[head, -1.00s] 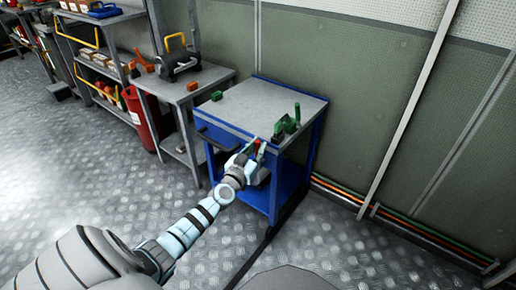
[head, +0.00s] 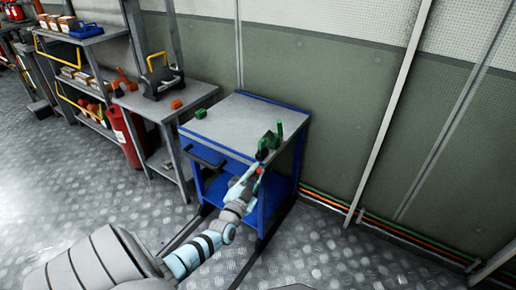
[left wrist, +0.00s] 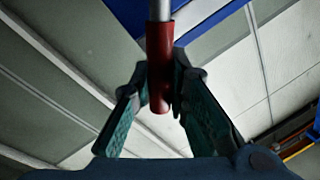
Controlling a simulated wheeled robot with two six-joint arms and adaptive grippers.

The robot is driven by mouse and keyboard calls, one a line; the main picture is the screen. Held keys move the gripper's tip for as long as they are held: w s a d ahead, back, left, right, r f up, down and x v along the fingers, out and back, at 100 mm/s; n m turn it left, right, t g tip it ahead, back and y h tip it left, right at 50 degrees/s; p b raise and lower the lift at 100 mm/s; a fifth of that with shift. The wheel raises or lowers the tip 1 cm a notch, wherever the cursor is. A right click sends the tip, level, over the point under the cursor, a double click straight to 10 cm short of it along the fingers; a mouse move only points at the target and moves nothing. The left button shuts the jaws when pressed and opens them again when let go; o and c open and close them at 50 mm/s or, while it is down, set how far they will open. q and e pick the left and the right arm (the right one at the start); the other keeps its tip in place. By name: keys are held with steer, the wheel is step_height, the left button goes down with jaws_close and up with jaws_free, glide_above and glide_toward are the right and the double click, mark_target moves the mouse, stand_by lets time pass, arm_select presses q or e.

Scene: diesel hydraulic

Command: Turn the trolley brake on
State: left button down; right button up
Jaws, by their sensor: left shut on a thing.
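The blue trolley (head: 213,146) with a grey top stands in the middle of the head view. My left gripper (head: 254,177) is at its near front corner, just below the top edge. In the left wrist view, a lever with a red grip (left wrist: 160,65) on a metal rod runs between the fingers of my left gripper (left wrist: 161,98). The gripper is shut on this red grip. In the head view only a small spot of red shows between the fingers. The rest of the lever is hidden there. My right gripper is not in view.
A red bin (head: 124,135) is beyond. Pipes run along the wall at right.

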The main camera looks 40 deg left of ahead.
arm_select(q)
steer(key=shift+w+d+f+m+t, duration=0.15)
steer(key=shift+d+f+m, duration=0.15)
steer(key=shift+m, duration=0.2)
steer(key=shift+s+d+f+m+t, duration=0.15)
steer(key=shift+d+f+m, duration=0.1)
steer(key=shift+m, duration=0.25)
steer(key=f+m, duration=0.1)
steer(key=m, duration=0.1)
steer(key=d+f+m+h+b, duration=0.1)
steer(key=m, duration=0.1)
steer(key=d+f+m+t+b, duration=0.1)
steer(key=m, duration=0.1)
steer(key=shift+w+d+f+m+h, duration=0.1)
steer(key=shift+w+f+m+h, duration=0.1)
steer(key=shift+w+m+h, duration=0.15)
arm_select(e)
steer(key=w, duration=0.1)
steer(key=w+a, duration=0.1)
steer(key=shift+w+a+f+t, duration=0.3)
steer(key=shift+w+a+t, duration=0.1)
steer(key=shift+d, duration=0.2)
